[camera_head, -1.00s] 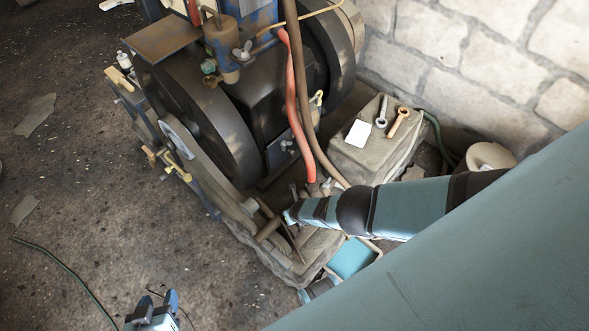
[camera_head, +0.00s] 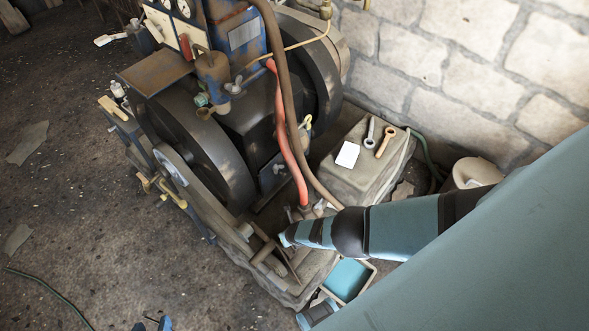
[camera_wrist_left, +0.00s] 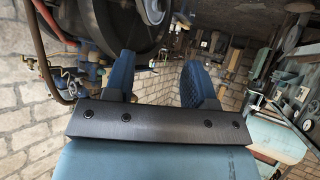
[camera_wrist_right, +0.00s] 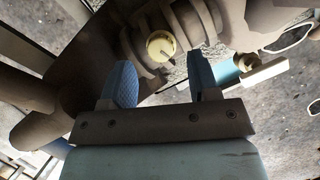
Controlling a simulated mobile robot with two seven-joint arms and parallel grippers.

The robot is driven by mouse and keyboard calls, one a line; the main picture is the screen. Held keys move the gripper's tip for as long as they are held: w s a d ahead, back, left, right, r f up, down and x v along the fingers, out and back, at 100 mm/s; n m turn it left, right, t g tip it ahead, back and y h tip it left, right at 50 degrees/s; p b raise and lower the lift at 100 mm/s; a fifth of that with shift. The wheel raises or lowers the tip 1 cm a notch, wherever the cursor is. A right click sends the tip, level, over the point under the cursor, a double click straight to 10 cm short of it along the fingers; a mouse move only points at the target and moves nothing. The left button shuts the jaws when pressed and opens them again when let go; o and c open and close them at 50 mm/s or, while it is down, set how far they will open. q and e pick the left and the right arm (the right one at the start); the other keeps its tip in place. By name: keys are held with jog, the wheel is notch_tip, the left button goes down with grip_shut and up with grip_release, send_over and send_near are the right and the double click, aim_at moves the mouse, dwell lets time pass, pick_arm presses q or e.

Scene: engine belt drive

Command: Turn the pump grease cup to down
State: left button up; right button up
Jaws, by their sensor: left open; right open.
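A round cream cap with a dark mark (camera_wrist_right: 162,46) shows in the right wrist view, set in a dark ring-shaped housing; it looks like the pump grease cup, but I cannot be sure. My right gripper (camera_wrist_right: 161,78) is open, and the cap lies just beyond and between its fingertips, apparently untouched. In the head view my right arm reaches to the low front of the engine (camera_head: 195,145), and its fingers are mostly hidden. My left gripper (camera_head: 152,324) barely shows at the bottom edge of the head view. In the left wrist view it (camera_wrist_left: 158,80) is open and empty.
A cream handle (camera_wrist_right: 262,72) sits right of my right fingers. A red hose (camera_head: 288,140) and a flywheel (camera_head: 195,150) are nearby. A stone block (camera_head: 350,180) carries two wrenches and a white card (camera_head: 347,154). A blue-lined tray (camera_head: 348,280) lies below my arm. The left floor is mostly clear.

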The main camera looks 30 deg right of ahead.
jog(key=p+v, duration=1)
jog(key=shift+r, duration=0.1)
